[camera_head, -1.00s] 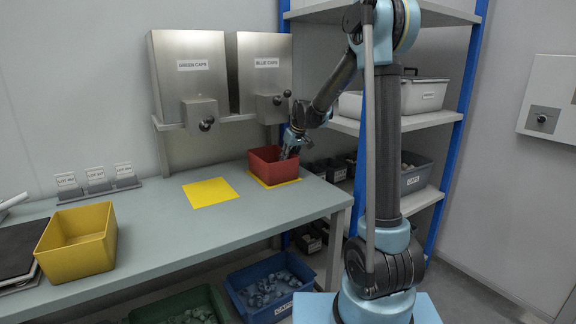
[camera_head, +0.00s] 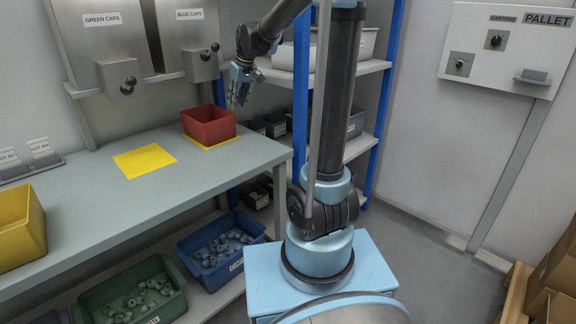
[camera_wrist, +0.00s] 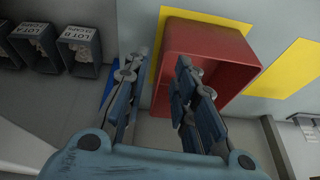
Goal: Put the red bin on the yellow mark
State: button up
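The red bin (camera_head: 208,126) stands upright on the table's right end, under the blue caps dispenser. It sits on a yellow mark (camera_head: 230,141), whose edges show around its base. A second yellow mark (camera_head: 144,161) to its left is bare. My gripper (camera_head: 238,98) is above and to the right of the bin, apart from it. In the wrist view, the fingers (camera_wrist: 160,72) are spread with nothing between them. The red bin (camera_wrist: 215,40) lies beyond the right finger, which hides part of it. The bin's inside looks empty.
A yellow bin (camera_head: 22,230) stands at the table's left. Blue (camera_head: 258,238) and green (camera_head: 90,308) bins of caps sit on the shelf below. A blue-posted rack (camera_head: 380,130) stands behind my arm. Cartons (camera_head: 545,275) stand at the lower right.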

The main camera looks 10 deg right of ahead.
jog(key=s+d+f+m, duration=0.1)
jog(key=s+d, duration=0.3)
jog(key=s, duration=0.3)
jog(key=s+d+f+m+h, duration=0.1)
jog(key=s+d+f, duration=0.15)
jog(key=s, duration=0.35)
jog(key=s+d+f+m, duration=0.1)
jog(key=s+d, duration=0.3)
jog(key=s, duration=0.3)
jog(key=s+d+f+m, duration=0.1)
jog(key=s+d+f, duration=0.1)
jog(key=s, duration=0.3)
jog(key=s+d+f+m+h, duration=0.1)
jog(key=s+d+f, duration=0.1)
jog(key=s+f, duration=0.3)
jog(key=s+d+f+g, duration=0.1)
jog(key=s+d+f, duration=0.1)
jog(key=s+f, duration=0.2)
jog(key=s, duration=0.2)
jog(key=shift+s+d+m+h, duration=0.3)
jog(key=shift+s+m, duration=0.1)
jog(key=shift+f, duration=0.1)
